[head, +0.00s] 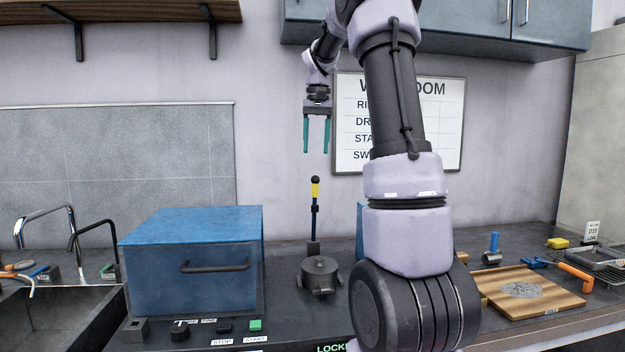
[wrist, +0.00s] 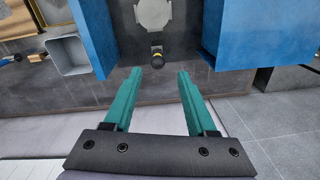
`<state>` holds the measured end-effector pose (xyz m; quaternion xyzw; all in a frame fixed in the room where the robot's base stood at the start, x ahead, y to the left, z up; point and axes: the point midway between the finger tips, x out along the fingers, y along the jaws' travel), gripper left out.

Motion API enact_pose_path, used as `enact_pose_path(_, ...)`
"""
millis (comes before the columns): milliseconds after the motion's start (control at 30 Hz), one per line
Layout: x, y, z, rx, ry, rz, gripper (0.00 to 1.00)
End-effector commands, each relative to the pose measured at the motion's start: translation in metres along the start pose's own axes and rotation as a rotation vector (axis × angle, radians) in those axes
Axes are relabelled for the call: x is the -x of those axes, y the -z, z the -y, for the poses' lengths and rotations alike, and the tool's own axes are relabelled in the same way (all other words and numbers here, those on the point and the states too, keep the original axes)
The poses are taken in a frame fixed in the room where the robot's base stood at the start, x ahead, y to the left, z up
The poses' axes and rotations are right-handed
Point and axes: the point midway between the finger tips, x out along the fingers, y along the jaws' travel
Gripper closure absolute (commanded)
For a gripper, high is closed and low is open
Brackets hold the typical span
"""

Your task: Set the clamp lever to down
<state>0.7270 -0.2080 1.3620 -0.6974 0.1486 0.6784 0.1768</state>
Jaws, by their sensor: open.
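The clamp lever (head: 315,208) stands upright in the head view, with a black knob, a yellow band and a dark blue shaft. It rises behind a round dark metal fixture (head: 320,272) on the counter. My gripper (head: 316,150) is open and empty, pointing down above the lever's knob, apart from it. In the wrist view, the lever's knob (wrist: 157,58) shows just beyond and between my teal fingertips (wrist: 159,73). The fixture (wrist: 154,14) lies beyond it at the top edge. The lever's shaft is mostly hidden there, below the knob.
A blue box with a black handle (head: 192,262) stands left of the lever. A second blue body (wrist: 92,30) stands on its other side, mostly hidden behind my arm in the head view. A green display (head: 332,348) is partly covered. A wooden board (head: 565,293) lies right.

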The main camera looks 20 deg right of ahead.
Motion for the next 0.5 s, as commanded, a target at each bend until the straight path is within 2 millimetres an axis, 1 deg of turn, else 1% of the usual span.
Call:
enact_pose_path(33,-0.002,0.007,-0.002,-0.005,-0.005,0.009,0.43)
enact_pose_path(100,-0.005,0.011,-0.003,-0.009,-0.010,0.017,0.43)
enact_pose_path(167,-0.008,0.012,-0.004,-0.010,-0.012,0.020,0.43)
enact_pose_path(267,-0.018,0.011,-0.004,-0.009,-0.013,0.021,0.43)
enact_pose_path(367,-0.036,0.010,-0.004,-0.009,-0.012,0.022,0.43)
enact_pose_path(500,-0.064,0.010,-0.004,-0.009,-0.012,0.023,0.43)
